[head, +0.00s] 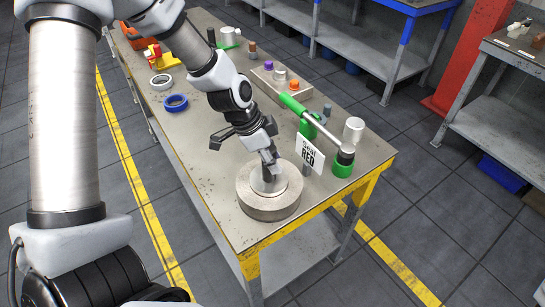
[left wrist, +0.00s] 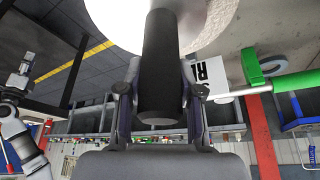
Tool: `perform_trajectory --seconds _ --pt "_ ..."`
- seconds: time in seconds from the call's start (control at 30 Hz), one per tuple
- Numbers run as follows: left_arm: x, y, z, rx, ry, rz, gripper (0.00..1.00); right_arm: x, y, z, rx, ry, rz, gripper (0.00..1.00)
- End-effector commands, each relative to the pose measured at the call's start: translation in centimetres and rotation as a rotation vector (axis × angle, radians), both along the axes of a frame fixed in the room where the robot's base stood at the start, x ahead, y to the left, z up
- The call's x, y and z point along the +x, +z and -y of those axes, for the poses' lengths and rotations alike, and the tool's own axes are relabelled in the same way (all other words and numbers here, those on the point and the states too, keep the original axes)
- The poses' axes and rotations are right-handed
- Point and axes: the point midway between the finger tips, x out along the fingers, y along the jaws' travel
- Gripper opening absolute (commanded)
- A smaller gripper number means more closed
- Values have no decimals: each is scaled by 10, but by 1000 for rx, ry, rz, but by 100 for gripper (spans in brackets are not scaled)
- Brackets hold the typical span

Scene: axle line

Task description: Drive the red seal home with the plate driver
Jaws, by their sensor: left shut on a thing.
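My left gripper (head: 270,163) is shut on the dark handle of the plate driver (left wrist: 160,70), which stands roughly upright. Its pale round plate (head: 268,183) is over the middle of the thick metal ring-shaped housing (head: 260,208) near the table's front corner. I cannot tell whether the plate touches what is below. No red seal shows; anything under the plate is hidden. A white card reading "Seal RED" (head: 309,154) stands just behind the housing. My right gripper (left wrist: 22,78) seems to show small at the left of the left wrist view; its jaws are unclear.
A green-handled mallet (head: 292,104) rests on green supports right of the housing, its head (head: 346,154) near the table's right edge. Behind are a tray with coloured caps (head: 262,76) and blue (head: 176,102) and white tape rolls.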

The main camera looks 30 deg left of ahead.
Motion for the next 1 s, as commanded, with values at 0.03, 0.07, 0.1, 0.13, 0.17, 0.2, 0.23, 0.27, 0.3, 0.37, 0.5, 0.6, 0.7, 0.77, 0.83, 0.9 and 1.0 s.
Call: perform_trajectory --seconds 0.03,0.07,0.1,0.13,0.17,0.2,0.23,0.27,0.3,0.37,0.5,0.6,0.7,0.77,0.83,0.9,1.0 --pt "-1 -1 0 0 -1 -2 0 0 0 0 0 0 0 57" --pt "-1 -1 0 0 -1 -2 0 0 0 0 0 0 0 57" --pt "-1 0 0 0 -1 -2 0 0 0 0 0 0 0 57" --pt "-1 0 0 0 -1 -2 0 0 0 0 0 0 0 57" --pt "-1 0 0 0 -1 -2 0 0 0 0 0 0 0 57" --pt "0 0 0 0 -1 -2 0 0 0 0 0 0 0 57" --pt "0 0 0 -1 0 -1 0 0 0 0 0 0 0 57" --pt "0 0 0 -1 0 -1 0 0 0 0 0 0 0 57" --pt "0 1 0 -1 0 -1 0 0 1 0 0 0 0 57" --pt "0 3 0 -1 0 -1 0 0 3 0 0 0 0 57" --pt "0 13 0 0 -1 0 0 0 12 0 0 0 0 57" --pt "0 20 0 0 -1 0 0 0 18 0 0 0 0 57" --pt "0 27 0 0 0 0 0 0 23 0 0 0 0 57" --pt "0 31 0 0 0 0 0 0 27 0 0 0 0 57" --pt "0 36 0 0 0 0 0 0 31 0 0 0 0 57" --pt "0 40 0 0 0 0 0 0 35 0 0 0 0 57" --pt "0 47 0 0 0 0 0 0 40 0 0 0 0 57"
